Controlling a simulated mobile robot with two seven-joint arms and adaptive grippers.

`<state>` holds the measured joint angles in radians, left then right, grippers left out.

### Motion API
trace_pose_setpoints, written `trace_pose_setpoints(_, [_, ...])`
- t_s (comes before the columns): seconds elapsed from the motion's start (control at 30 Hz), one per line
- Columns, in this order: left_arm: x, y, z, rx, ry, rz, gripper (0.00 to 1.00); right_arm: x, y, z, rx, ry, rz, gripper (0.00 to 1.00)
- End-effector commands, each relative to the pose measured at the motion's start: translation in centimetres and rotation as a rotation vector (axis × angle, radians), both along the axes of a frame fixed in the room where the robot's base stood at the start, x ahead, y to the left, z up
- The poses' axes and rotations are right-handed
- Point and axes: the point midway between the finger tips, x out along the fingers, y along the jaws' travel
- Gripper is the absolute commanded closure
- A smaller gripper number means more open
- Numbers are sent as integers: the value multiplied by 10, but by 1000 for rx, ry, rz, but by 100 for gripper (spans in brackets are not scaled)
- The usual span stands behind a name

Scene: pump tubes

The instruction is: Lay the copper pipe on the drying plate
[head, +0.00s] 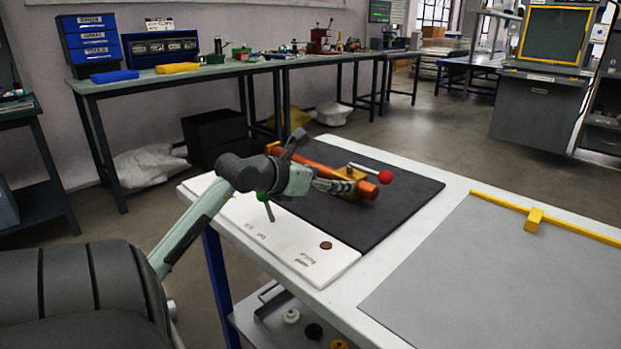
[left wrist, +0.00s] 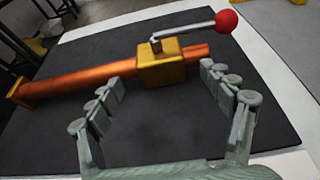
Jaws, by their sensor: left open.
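The copper pipe (head: 368,190) lies across a black mat (head: 412,195) on the white table. In the left wrist view the pipe (left wrist: 85,76) passes through a yellow block (left wrist: 160,66) that carries a metal lever with a red ball (left wrist: 228,20). The pipe's left end meets a second orange-yellow piece (left wrist: 22,95). My left gripper (left wrist: 160,78) is open and empty, its fingers on the near side of the block and pipe; contact cannot be told. In the head view the left gripper (head: 343,186) partly hides the pipe. I cannot tell which surface is the drying plate.
A white labelled board (head: 270,225) with a small brown disc (head: 326,245) runs along the mat's near edge. A grey panel (head: 500,275) with a yellow rail (head: 570,225) covers the table's right side and is mostly bare. A cluttered bench (head: 240,68) stands behind.

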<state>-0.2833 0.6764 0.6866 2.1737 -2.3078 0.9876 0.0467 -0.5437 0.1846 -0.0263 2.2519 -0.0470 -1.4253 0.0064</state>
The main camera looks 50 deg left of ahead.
Motion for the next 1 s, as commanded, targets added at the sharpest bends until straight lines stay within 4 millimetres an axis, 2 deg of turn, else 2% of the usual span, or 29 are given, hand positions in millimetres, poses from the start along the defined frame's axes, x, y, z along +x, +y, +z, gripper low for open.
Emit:
trace_pose_setpoints(0.03, [-12, -2, 3, 1, 1, 1, 20, 0, 0, 1, -1, -3, 0, 53])
trace_pose_setpoints(0.2, [-45, -5, 17, 1, 0, 2, 20, -1, 1, 8, -1, -11, 0, 53])
trace_pose_setpoints(0.43, [-72, -8, 29, 1, 1, 1, 20, -2, -1, 11, -6, -7, -1, 53])
trace_pose_setpoints(0.87, [-76, -10, 32, -3, -2, -3, 20, -2, -2, 11, -8, -8, 0, 53])
trace_pose_setpoints(0.97, [-70, -23, 33, -44, -41, -39, 20, -2, -3, 11, -10, -8, -1, 53])
trace_pose_setpoints(1.0, [-65, -34, 35, -81, -73, -67, 20, -2, -4, 11, -11, -9, -1, 53])
